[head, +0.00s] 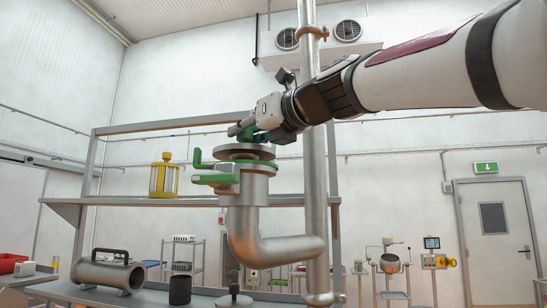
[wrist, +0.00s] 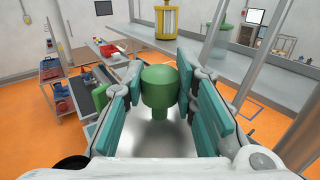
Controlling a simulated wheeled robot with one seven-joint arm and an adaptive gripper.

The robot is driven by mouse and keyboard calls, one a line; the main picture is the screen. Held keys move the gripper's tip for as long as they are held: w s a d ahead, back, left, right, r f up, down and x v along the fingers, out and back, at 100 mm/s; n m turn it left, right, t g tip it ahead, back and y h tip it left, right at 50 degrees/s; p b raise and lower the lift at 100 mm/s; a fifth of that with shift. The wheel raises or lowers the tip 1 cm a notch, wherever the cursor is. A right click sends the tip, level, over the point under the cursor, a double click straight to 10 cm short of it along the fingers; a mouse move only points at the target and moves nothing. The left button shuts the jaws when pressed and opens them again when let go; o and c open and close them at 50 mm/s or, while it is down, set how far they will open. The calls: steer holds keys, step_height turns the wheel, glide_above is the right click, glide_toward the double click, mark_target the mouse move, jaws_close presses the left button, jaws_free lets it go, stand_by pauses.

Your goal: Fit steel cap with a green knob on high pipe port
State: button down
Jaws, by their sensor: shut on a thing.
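My gripper (head: 247,132) is shut on the green knob (wrist: 158,88) of the steel cap (head: 243,151). In the wrist view the knob stands between the teal finger pads, with the cap's shiny disc (wrist: 155,138) below it. The cap sits level directly over the high pipe port (head: 247,166), the upturned end of a steel elbow pipe (head: 244,225). Whether a thin gap remains between cap and port I cannot tell. A green clamp (head: 205,178) is around the port's rim, its handles sticking out to the left.
A tall vertical pipe (head: 315,180) stands just right of the port. A yellow-framed lantern (head: 164,178) stands on the shelf (head: 120,200) behind. The bench holds a horizontal steel cylinder (head: 105,273), a dark cup (head: 180,290) and another lid with a dark knob (head: 234,299).

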steer(key=shift+f, duration=0.55)
steer(key=shift+s, duration=0.1)
steer(key=c, duration=1.3)
jaws_free()
steer(key=shift+r, duration=0.45)
steer(key=v, duration=1.2)
steer(key=shift+b, duration=0.35)
steer(key=shift+r, duration=0.15)
